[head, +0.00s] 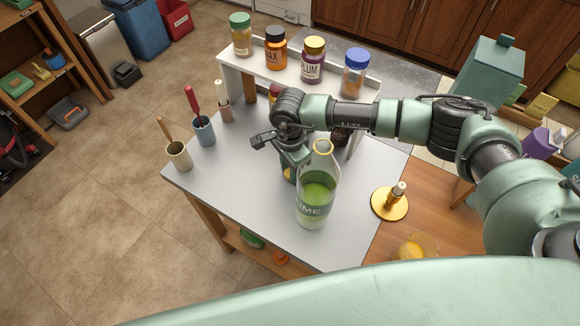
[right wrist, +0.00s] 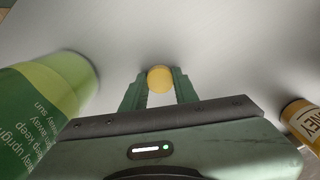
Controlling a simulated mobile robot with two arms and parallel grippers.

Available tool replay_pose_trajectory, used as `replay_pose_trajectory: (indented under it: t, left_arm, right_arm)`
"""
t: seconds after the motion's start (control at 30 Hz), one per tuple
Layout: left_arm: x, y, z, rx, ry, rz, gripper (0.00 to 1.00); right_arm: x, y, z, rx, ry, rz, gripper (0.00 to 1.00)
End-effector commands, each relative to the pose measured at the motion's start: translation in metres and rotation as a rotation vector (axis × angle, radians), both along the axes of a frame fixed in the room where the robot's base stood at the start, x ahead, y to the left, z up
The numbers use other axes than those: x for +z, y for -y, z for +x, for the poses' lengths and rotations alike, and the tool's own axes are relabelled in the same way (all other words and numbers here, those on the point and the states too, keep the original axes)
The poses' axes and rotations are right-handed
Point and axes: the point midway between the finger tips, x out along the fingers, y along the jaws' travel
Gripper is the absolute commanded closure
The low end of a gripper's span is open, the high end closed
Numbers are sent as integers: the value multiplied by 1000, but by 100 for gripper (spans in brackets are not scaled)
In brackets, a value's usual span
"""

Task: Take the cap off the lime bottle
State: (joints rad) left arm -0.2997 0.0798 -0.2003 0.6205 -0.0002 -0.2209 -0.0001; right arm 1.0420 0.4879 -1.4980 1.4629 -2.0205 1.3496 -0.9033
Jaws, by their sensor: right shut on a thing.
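The lime bottle (head: 314,207) is a clear bottle of green liquid with a "LIME" label, upright on the grey table. Its mouth is open, with no cap on it. In the right wrist view the bottle (right wrist: 45,105) is at the left, apart from the fingers. My right gripper (head: 289,172) is just behind the bottle, pointing down at the table. It is shut on a round yellow cap (right wrist: 160,79), which shows between the fingertips over the grey tabletop. In the head view the bottle and the gripper hide most of the cap. My left gripper is not in view.
A white rack (head: 232,75) with several labelled jars stands at the back. Several cups (head: 203,133) with tools line the left edge. A gold stand (head: 389,204) is to the right. A honey jar (right wrist: 303,122) is at right in the wrist view. The front-left tabletop is clear.

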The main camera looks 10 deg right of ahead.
Motion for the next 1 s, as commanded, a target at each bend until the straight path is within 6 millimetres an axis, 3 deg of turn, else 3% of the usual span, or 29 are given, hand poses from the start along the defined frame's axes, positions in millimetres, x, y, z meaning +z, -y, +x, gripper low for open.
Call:
replay_pose_trajectory:
  t: [0.4, 0.43, 0.5, 0.83, 0.9, 1.0]
  left_arm:
    - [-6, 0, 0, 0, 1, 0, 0]
    - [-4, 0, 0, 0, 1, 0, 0]
    - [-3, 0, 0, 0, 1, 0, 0]
    - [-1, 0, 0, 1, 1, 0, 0]
    - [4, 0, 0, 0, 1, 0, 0]
    - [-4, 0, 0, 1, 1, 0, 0]
  right_arm:
    - [-6, 0, 0, 0, 1, 0, 100]
    - [-4, 0, 0, 0, 1, 0, 63]
    - [-4, 0, 0, 0, 1, 0, 49]
    - [-2, 0, 0, 0, 0, 0, 49]
    - [2, 0, 0, 0, 1, 0, 49]
    - [12, 0, 2, 0, 4, 1, 49]
